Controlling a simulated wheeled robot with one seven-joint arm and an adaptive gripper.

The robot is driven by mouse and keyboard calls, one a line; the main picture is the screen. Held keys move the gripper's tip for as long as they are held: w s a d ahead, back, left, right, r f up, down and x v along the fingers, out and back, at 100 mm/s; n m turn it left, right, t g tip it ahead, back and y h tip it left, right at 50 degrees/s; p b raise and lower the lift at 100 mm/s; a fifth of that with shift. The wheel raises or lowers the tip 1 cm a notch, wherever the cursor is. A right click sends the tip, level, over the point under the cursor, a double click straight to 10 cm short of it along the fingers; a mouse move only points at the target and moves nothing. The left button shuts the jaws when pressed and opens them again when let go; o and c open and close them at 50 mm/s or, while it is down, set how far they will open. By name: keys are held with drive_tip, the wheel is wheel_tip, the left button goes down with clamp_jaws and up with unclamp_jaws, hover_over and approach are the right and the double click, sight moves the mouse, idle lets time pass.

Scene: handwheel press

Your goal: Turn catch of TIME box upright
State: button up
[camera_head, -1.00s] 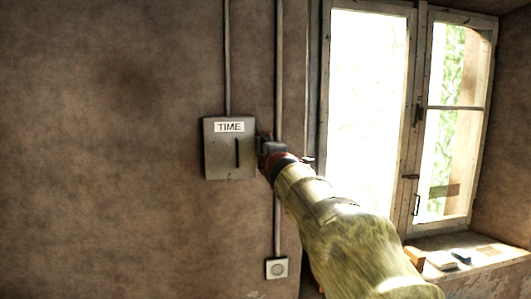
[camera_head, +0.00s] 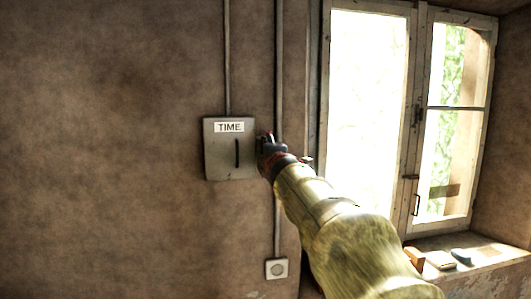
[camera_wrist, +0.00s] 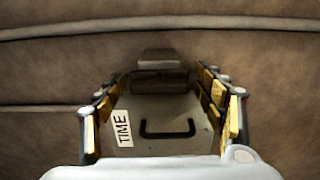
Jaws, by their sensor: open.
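The grey TIME box (camera_head: 222,160) is fixed to the wall left of the window, with a white TIME label (camera_head: 229,127) and an upright black handle (camera_head: 237,153) on its face. My gripper (camera_head: 265,140) is at the box's right edge and covers part of it. In the wrist view the box (camera_wrist: 150,110) shows sideways between my gripper's (camera_wrist: 161,77) two open fingers. A dark bar (camera_wrist: 160,82) lies across the box's far edge, between the fingertips. It may be the catch, but shadow hides its shape. I cannot tell whether a finger touches it.
A conduit (camera_head: 278,60) runs down the wall close to the box's right side to a small switch (camera_head: 277,268). The window frame (camera_head: 318,100) stands to the right. Small items lie on the sill (camera_head: 490,260). The wall left of the box is bare.

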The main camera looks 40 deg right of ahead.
drive_tip(key=shift+s, duration=0.1)
drive_tip(key=v, duration=1.1)
drive_tip(key=shift+s+a, duration=0.2)
drive_tip(key=shift+s, duration=0.15)
drive_tip(key=s+d+f+m+g+b, duration=0.1)
drive_tip(key=s+f+m+g, duration=0.3)
drive_tip(key=f, duration=0.5)
drive_tip(key=s+d+f+m+g+b, duration=0.1)
drive_tip(key=s+f+m+g, duration=0.25)
drive_tip(key=f+m, duration=0.5)
drive_tip(key=s+a+f+y+b, duration=0.3)
drive_tip(key=a+f+b, duration=0.3)
drive_tip(key=a+f, duration=0.5)
drive_tip(key=s+a+f+g+y+b, duration=0.1)
drive_tip(key=s+a+f+y+b, duration=0.2)
drive_tip(key=a+f, duration=0.8)
drive_tip(key=s+a+f+g+y+b, duration=0.1)
drive_tip(key=s+a+f+y+b, duration=0.2)
drive_tip(key=f, duration=1.6)
drive_tip(key=s+a+b, duration=0.4)
drive_tip(key=a+b, duration=0.2)
drive_tip(key=a, duration=0.2)
drive_tip(key=shift+n+y+b, duration=0.3)
drive_tip(key=shift+n+b, duration=0.05)
drive_tip(key=shift+b, duration=0.05)
